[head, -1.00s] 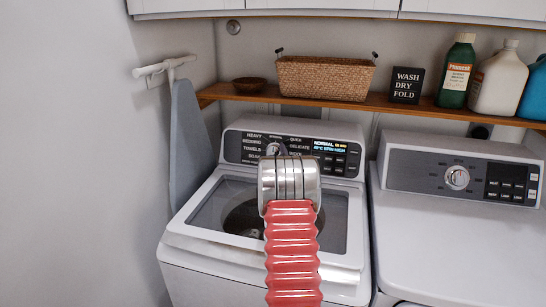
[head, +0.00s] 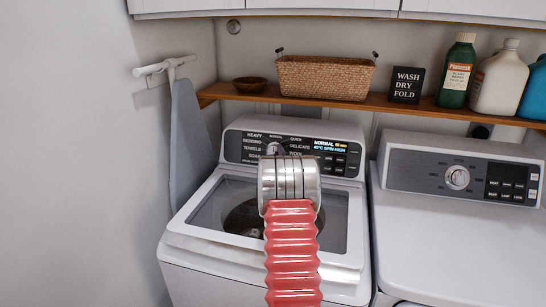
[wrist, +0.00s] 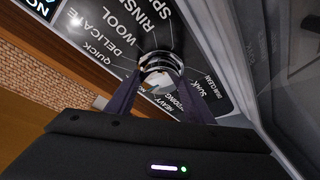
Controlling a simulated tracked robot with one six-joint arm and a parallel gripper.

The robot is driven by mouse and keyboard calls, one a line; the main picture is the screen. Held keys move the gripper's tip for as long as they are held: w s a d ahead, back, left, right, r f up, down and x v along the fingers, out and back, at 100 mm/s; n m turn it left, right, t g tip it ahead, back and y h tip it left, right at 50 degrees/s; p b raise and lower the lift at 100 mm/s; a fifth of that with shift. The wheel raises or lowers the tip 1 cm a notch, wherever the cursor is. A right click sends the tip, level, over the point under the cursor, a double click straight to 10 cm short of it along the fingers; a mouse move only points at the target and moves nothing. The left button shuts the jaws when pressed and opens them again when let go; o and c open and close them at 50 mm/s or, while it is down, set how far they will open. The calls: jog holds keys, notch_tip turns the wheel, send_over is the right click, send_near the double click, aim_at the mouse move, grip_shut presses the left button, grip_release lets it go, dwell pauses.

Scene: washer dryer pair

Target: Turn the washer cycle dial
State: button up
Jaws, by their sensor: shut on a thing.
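The washer cycle dial (wrist: 160,63) is a round silver knob on the washer's dark control panel, ringed by cycle labels such as Delicate, Wool and Soak. My gripper (wrist: 160,80) is shut on the dial, with a dark finger on each side of it in the wrist view. In the head view the dial (head: 272,148) shows only in part above my silver wrist, and my fingers are hidden there. The washer (head: 190,243) has a dark see-through lid, and its lit display (head: 325,145) reads Normal.
A dryer (head: 455,240) with its own silver knob stands to the right. A wooden shelf (head: 240,94) above holds a wicker basket (head: 325,78), a sign and bottles. A grey ironing board (head: 188,140) hangs at the left wall.

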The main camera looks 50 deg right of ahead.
jog(key=shift+d, duration=0.1)
jog(key=shift+n, duration=0.6)
jog(key=shift+r+n+y, duration=0.1)
jog(key=shift+n+y, duration=0.2)
jog(key=shift+y, duration=0.1)
jog(key=shift+d+n+y, duration=0.1)
jog(key=shift+n+y, duration=0.7)
jog(key=shift+n, duration=1.5)
jog(key=o, duration=1)
jog(key=shift+o, duration=0.2)
jog(key=shift+r, duration=0.1)
